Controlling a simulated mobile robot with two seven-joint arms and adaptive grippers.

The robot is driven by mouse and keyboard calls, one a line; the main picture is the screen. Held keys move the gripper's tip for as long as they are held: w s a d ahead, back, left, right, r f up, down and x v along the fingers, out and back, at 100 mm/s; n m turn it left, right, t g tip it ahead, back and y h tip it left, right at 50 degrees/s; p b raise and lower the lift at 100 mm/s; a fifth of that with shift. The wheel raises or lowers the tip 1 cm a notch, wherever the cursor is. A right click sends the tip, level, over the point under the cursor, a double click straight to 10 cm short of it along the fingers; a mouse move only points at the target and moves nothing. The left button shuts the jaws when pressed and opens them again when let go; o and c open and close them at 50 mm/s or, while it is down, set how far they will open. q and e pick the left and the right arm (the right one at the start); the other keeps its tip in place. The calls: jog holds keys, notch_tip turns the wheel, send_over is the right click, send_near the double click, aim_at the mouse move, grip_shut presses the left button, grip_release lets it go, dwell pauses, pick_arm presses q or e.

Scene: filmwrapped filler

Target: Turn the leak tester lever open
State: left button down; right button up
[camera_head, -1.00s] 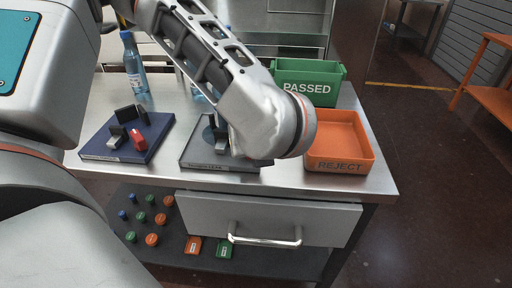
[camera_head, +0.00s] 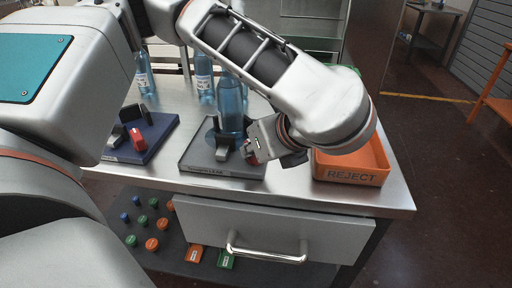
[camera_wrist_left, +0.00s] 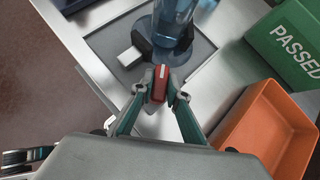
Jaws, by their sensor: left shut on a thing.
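The leak tester (camera_head: 196,158) is a dark grey plate with a label on its front edge, lying on the steel bench. A blue bottle (camera_head: 230,105) stands upright on it between dark clamp blocks; its lower part also shows in the left wrist view (camera_wrist_left: 172,22). The tester's red lever (camera_wrist_left: 160,84) lies between the fingertips of my left gripper (camera_wrist_left: 160,92), which is shut on it. In the head view this gripper (camera_head: 251,153) is at the tester's right side, partly hidden by its own wrist. My right gripper is not in view.
The orange REJECT bin (camera_head: 349,174) is close to the right of my left wrist; the green PASSED bin (camera_wrist_left: 292,45) is behind it. A blue fixture (camera_head: 112,152) with another red part lies left. More bottles (camera_head: 204,82) stand behind. A drawer (camera_head: 262,232) is below.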

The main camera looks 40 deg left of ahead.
pick_arm(q)
jog(key=c, duration=2)
grip_release()
jog(key=shift+o, duration=0.2)
notch_tip(320, 180, up, 10)
